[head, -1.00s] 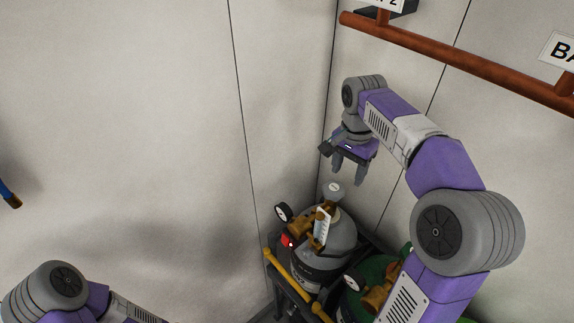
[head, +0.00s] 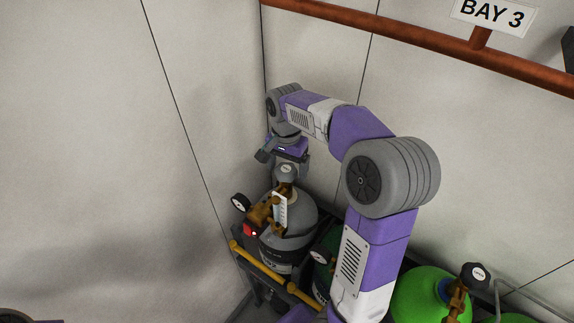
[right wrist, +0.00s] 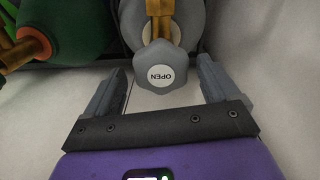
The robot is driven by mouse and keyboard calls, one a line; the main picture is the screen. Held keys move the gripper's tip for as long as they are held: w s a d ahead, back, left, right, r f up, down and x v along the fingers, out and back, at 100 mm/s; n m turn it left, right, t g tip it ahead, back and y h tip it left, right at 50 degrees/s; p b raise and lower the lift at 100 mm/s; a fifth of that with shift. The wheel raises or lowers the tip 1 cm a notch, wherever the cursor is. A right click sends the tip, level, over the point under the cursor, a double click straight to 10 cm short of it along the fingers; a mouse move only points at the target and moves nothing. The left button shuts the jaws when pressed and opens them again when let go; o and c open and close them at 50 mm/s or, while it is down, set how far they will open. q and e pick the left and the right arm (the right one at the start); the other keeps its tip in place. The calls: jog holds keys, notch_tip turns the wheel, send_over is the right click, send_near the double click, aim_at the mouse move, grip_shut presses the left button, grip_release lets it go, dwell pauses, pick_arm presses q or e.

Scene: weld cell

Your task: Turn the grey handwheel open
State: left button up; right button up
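The grey handwheel (head: 286,171) sits on top of the brass valve (head: 265,215) of a grey cylinder (head: 293,240) in the corner. In the right wrist view the handwheel (right wrist: 160,58) is lobed, with a white disc reading OPEN. My right gripper (head: 289,165) is open above the cylinder. In the right wrist view the fingers of my right gripper (right wrist: 160,68) lie to either side of the handwheel, with a visible gap on both sides. It does not grip the wheel. My left gripper is out of view.
A round gauge (head: 241,203) and a white tag (head: 280,209) are on the valve. A yellow rail (head: 262,267) runs in front. A dark green cylinder (head: 322,262) and a bright green one (head: 425,292) stand to the right. Walls close in behind; an orange pipe (head: 420,38) crosses above.

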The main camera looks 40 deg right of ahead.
jog(key=shift+w, duration=0.1)
jog(key=c, duration=1)
jog(key=n, duration=0.5)
jog(key=shift+w+n, duration=0.1)
jog(key=shift+n, duration=0.3)
jog(key=n, duration=0.6)
jog(key=shift+a, duration=0.15)
jog(key=n, duration=0.6)
jog(key=shift+a+n, duration=0.15)
jog(key=shift+n, duration=0.15)
jog(key=n, duration=0.5)
jog(key=shift+r, duration=0.1)
jog(key=shift+c, duration=0.2)
jog(key=shift+n, duration=0.3)
